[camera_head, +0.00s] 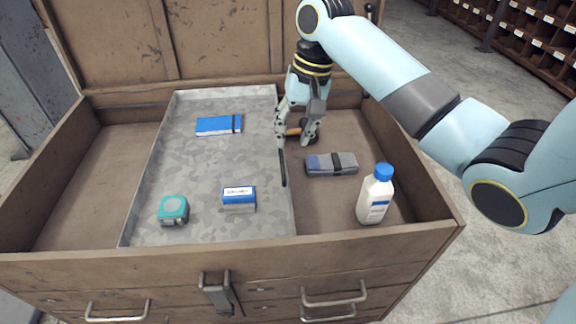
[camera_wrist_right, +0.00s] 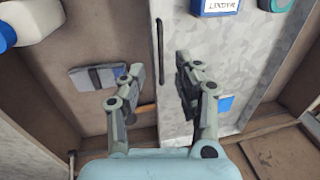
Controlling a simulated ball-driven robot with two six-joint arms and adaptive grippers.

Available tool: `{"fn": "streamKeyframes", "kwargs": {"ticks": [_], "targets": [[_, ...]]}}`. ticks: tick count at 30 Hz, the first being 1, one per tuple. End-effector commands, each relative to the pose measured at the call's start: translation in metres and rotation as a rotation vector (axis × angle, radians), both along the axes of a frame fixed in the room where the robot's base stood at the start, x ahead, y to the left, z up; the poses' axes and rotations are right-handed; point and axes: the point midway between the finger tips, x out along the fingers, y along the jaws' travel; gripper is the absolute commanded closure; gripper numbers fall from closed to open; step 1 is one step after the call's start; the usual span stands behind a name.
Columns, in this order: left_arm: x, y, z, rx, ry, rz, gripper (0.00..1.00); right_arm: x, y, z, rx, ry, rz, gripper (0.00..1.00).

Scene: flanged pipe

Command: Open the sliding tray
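The sliding tray (camera_head: 190,175) is a grey mottled metal tray inside an open wooden chest. It covers the middle of the chest, with a gap to its left and another to its right. A dark bar handle (camera_head: 282,167) runs along its right edge; the bar also shows in the right wrist view (camera_wrist_right: 160,52). My right gripper (camera_head: 296,143) hangs over the tray's right edge near the far end of the bar. Its fingers (camera_wrist_right: 160,72) are apart, on either side of the bar's line, with nothing held between them. My left gripper is out of view.
On the tray are a blue notebook (camera_head: 219,125), a blue-and-white box (camera_head: 238,198) and a teal tape measure (camera_head: 173,209). The chest's left floor (camera_head: 95,180) is bare.

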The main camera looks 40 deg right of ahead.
Motion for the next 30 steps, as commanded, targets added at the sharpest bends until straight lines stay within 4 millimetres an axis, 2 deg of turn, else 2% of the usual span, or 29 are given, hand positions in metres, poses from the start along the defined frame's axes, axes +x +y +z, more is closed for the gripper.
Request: {"fn": "streamKeyframes", "kwargs": {"ticks": [6, 13, 18, 25, 26, 30], "targets": [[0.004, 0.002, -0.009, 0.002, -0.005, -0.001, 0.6, 0.003, 0.008, -0.047, 0.002, 0.005, -0.001, 0.68], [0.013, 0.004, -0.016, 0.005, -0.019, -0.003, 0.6, 0.007, 0.014, -0.081, 0.001, 0.004, -0.001, 0.68], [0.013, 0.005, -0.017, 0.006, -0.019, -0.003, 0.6, 0.008, 0.015, -0.09, -0.001, 0.003, -0.001, 0.68], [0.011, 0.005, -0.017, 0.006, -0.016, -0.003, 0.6, 0.008, 0.015, -0.09, -0.001, 0.002, -0.001, 0.68], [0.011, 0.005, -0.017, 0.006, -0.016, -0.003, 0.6, 0.008, 0.015, -0.09, -0.001, 0.002, -0.001, 0.69], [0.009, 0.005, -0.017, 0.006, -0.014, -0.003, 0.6, 0.008, 0.015, -0.09, -0.001, 0.002, -0.001, 0.87]]}}
